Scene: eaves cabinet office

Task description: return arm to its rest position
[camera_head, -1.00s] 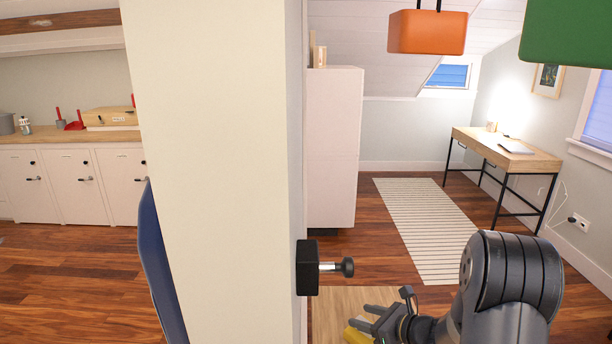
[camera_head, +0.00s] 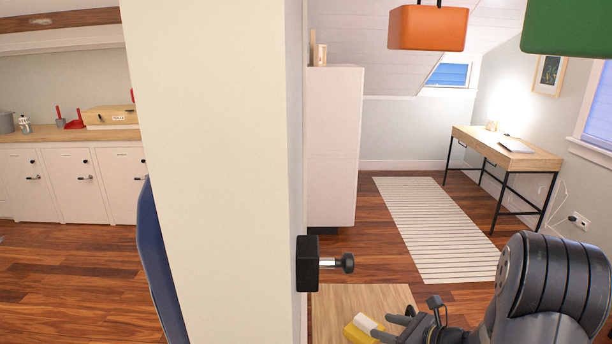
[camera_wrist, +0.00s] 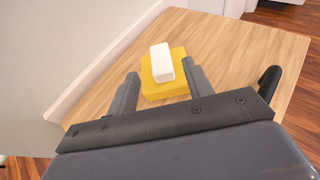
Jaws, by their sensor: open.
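My gripper (camera_head: 396,327) is low at the bottom right of the head view, at the end of my dark grey arm. In the wrist view my gripper (camera_wrist: 158,88) shows its two fingers apart. A yellow block with a white block on top (camera_wrist: 162,62) lies on a light wooden surface, ahead of and between the fingertips in the picture. The fingers do not close on it. The yellow item also shows in the head view (camera_head: 356,334), just left of the fingertips.
The wooden surface (camera_head: 350,299) stands beside a pale wall column (camera_head: 215,170) with a black knob fixture (camera_head: 308,264). A striped rug (camera_head: 435,225), a desk (camera_head: 510,155) and a tall white cabinet (camera_head: 333,150) are behind. Orange (camera_head: 428,28) and green (camera_head: 570,27) lamps hang above.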

